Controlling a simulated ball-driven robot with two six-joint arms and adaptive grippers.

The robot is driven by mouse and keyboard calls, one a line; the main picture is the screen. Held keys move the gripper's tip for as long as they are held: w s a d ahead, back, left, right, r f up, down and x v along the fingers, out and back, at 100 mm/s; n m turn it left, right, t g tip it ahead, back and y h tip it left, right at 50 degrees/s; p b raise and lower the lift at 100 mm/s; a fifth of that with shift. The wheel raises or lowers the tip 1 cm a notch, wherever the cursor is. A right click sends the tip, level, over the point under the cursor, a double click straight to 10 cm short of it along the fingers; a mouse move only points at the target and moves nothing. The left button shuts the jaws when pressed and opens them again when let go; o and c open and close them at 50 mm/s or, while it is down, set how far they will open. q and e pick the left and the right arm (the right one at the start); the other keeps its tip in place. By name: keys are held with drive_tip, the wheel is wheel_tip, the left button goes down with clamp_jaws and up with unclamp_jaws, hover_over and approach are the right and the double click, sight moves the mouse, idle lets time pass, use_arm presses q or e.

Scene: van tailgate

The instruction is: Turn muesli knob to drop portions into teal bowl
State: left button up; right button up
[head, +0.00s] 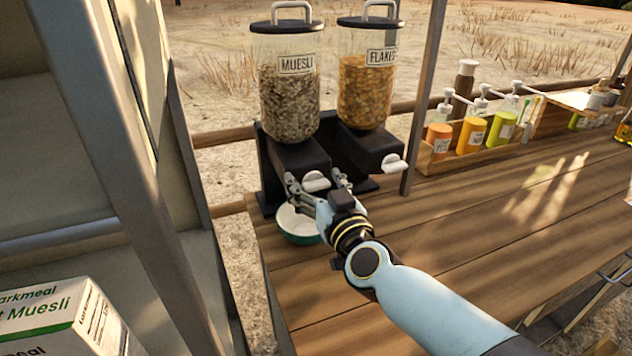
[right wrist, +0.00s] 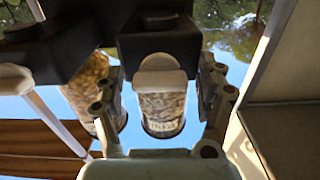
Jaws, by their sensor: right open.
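The muesli dispenser (head: 290,100) stands at the left of a black stand, its clear jar holding muesli. Its pale knob (head: 316,179) faces forward at the base; in the right wrist view the knob (right wrist: 160,78) sits between my fingers. My right gripper (head: 318,187) is open, one finger on each side of the knob, with gaps still showing in the right wrist view (right wrist: 161,95). The teal bowl (head: 297,237) stands on the counter below the knob, partly hidden by my gripper; its pale inside shows. My left gripper is not in view.
The flakes dispenser (head: 366,85) with its own knob (head: 394,164) is just right. A post (head: 424,100) and a wooden crate of pump bottles (head: 470,145) stand farther right. A muesli box (head: 60,318) is at lower left. The wooden counter (head: 480,225) is largely clear.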

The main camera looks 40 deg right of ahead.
drive_tip(key=shift+c, duration=0.3)
drive_tip(key=c, duration=1.1)
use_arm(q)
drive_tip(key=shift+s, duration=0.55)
use_arm(e)
drive_tip(key=m, duration=0.4)
drive_tip(key=shift+d+p, duration=0.1)
drive_tip(key=shift+p, duration=0.2)
drive_tip(key=m, duration=0.4)
drive_tip(key=shift+s+m, duration=0.1)
drive_tip(key=shift+m, duration=0.2)
drive_tip(key=m, duration=0.4)
drive_tip(key=shift+d+f+b, duration=0.1)
drive_tip(key=shift+b, duration=0.3)
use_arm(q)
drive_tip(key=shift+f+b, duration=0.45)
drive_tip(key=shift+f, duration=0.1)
use_arm(e)
drive_tip(key=shift+f+m, duration=0.1)
drive_tip(key=shift+m, duration=2.4)
